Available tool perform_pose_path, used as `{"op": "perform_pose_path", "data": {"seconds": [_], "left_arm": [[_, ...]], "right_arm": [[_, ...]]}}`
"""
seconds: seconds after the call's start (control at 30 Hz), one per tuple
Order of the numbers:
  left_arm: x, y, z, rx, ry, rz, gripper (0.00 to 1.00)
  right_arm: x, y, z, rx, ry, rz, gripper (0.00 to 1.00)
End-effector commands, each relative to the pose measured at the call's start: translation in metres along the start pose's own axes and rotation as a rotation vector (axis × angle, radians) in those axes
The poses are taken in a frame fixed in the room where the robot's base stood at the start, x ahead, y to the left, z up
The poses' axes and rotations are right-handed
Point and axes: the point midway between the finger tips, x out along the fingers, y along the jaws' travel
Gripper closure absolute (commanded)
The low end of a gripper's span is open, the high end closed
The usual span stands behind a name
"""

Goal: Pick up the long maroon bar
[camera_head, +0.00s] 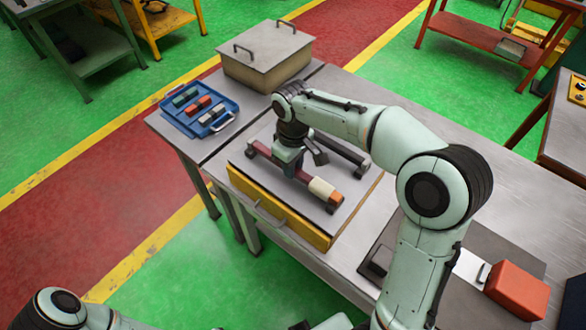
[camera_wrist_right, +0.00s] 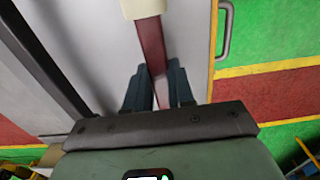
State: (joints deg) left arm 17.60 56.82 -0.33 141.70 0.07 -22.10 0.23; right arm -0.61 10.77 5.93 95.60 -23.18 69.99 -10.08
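The long maroon bar (camera_head: 303,176) lies across the grey top of a yellow-sided box, with a cream band and an orange end at its lower right. In the right wrist view the maroon bar (camera_wrist_right: 151,45) runs down between the two dark fingers. My right gripper (camera_head: 288,164) is lowered over the bar's left part; the gripper also shows in the wrist view (camera_wrist_right: 160,85). One finger stands on each side of the bar, very close to it. Whether they press on it I cannot tell. Only part of my left arm shows at the lower left; its gripper is out of view.
A dark bar (camera_head: 342,152) lies behind, parallel to the maroon one. A blue tray (camera_head: 229,104) with small coloured blocks and a lidded grey box (camera_head: 268,53) stand at the back. A red-orange block (camera_head: 517,290) sits at the right front. The table's right part is mostly clear.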

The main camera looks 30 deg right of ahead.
Motion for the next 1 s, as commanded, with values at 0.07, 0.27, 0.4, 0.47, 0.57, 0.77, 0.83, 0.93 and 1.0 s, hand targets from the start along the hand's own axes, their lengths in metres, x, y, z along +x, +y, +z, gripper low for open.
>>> {"op": "perform_pose_path", "data": {"seconds": [0.07,0.27,0.4,0.47,0.57,0.77,0.83,0.93,1.0], "left_arm": [[0.000,0.000,0.000,0.000,0.000,0.000,0.37],[0.000,0.000,0.000,0.000,0.000,0.000,0.37],[-0.002,0.001,-0.001,0.000,0.002,0.001,0.37],[-0.004,0.002,-0.002,0.001,0.003,0.001,0.37],[-0.007,0.004,-0.004,0.002,0.006,0.002,0.37],[-0.021,0.012,-0.014,0.007,0.019,0.006,0.37],[-0.027,0.016,-0.018,0.009,0.025,0.009,0.37],[-0.036,0.022,-0.026,0.012,0.035,0.012,0.37],[-0.042,0.026,-0.031,0.015,0.041,0.014,0.37]], "right_arm": [[-0.001,0.000,0.000,0.000,0.002,0.001,1.00],[-0.002,0.000,0.000,0.000,0.002,0.001,1.00],[-0.010,0.000,-0.001,0.000,0.003,0.001,1.00],[-0.017,0.000,-0.001,0.000,0.005,0.002,1.00],[-0.034,0.000,-0.001,0.001,0.008,0.002,1.00],[-0.088,0.001,-0.003,-0.001,0.012,0.004,1.00],[-0.110,0.001,-0.003,-0.001,0.012,0.004,1.00],[-0.139,0.001,-0.003,-0.001,0.011,0.004,1.00],[-0.156,0.001,-0.003,-0.001,0.011,0.004,1.00]]}}
